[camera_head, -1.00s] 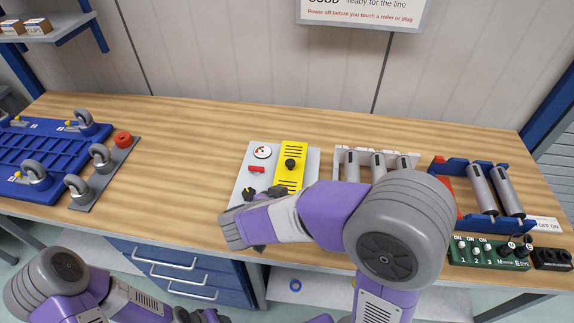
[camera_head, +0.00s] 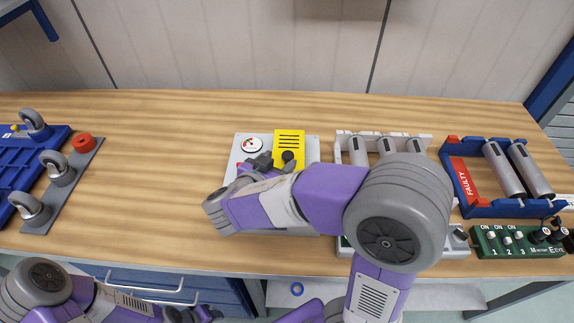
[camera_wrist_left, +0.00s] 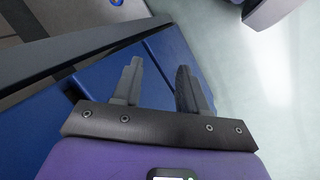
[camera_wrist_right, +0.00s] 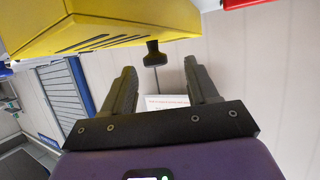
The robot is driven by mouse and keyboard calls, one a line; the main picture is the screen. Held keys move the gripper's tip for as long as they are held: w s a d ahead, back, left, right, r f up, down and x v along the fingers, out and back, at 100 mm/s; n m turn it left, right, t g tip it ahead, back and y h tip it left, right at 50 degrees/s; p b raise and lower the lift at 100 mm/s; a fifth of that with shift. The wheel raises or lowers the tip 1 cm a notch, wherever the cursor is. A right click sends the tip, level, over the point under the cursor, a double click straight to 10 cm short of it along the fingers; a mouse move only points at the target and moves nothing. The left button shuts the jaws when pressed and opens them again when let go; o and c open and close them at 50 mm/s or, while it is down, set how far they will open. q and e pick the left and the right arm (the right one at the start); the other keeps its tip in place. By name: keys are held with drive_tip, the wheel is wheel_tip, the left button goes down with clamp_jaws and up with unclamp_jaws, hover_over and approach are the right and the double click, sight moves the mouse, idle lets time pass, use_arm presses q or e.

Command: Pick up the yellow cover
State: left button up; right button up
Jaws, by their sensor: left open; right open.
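The yellow cover (camera_head: 290,143), a slotted slab with a black knob (camera_head: 288,157), is on the right part of a grey panel (camera_head: 240,160) on the bench. My right gripper (camera_head: 268,163) is open just left of the knob, its arm hiding the panel's lower part. In the right wrist view the cover (camera_wrist_right: 115,25) fills the upper left, and the knob (camera_wrist_right: 153,55) shows between the open fingers, apart from both. My left gripper (camera_wrist_left: 158,72) is open and empty beside the blue drawers (camera_wrist_left: 145,75), below the bench top.
A white gauge (camera_head: 251,144) sits left of the cover. Right of the panel are a white roller rack (camera_head: 425,140), a blue roller tray (camera_head: 480,209) marked FAULTY and a green switch box (camera_head: 522,243). A blue caster frame (camera_head: 22,178) lies far left, with bare bench between.

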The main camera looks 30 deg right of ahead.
sight(287, 155)
drive_tip(key=x, duration=0.5)
drive_tip(key=shift+s+d+r, duration=0.2)
drive_tip(key=shift+d, duration=0.05)
clamp_jaws()
